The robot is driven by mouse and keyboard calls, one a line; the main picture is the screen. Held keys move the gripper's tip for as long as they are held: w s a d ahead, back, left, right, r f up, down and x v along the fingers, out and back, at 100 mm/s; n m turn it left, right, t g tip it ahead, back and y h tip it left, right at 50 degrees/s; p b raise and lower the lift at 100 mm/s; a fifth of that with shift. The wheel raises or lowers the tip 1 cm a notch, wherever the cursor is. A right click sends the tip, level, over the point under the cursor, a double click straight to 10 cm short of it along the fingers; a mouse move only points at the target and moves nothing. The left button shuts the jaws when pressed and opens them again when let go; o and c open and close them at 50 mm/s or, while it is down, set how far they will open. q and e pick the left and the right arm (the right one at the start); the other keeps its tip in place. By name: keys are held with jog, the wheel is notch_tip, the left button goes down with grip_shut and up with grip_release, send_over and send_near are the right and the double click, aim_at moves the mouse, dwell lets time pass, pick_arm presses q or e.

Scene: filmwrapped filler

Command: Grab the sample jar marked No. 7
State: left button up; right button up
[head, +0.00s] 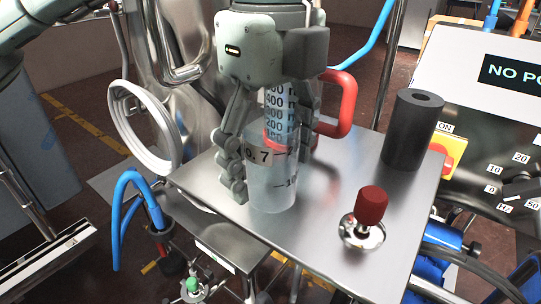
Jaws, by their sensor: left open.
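The sample jar (272,190) is a clear, translucent vessel standing upright on the steel table (330,190). Its label shows "o. 7", with the start covered by a finger. My left gripper (268,172) comes down from above with its fingers open. One finger is on the left side of the jar and the other is at its right, partly behind it. I cannot tell whether the fingers touch the jar. My right gripper is not in view.
A measuring jug with graduations (280,108) and a red handle (345,105) stands just behind the jar. A dark cylinder (408,135) and a red-knobbed valve (367,215) stand to the right. Blue hoses (122,205) hang at left. The table front is clear.

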pick_arm(q)
jog(key=shift+f, duration=0.15)
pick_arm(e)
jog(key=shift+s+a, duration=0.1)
pick_arm(q)
jog(key=c, duration=1.2)
jog(key=shift+c, duration=0.3)
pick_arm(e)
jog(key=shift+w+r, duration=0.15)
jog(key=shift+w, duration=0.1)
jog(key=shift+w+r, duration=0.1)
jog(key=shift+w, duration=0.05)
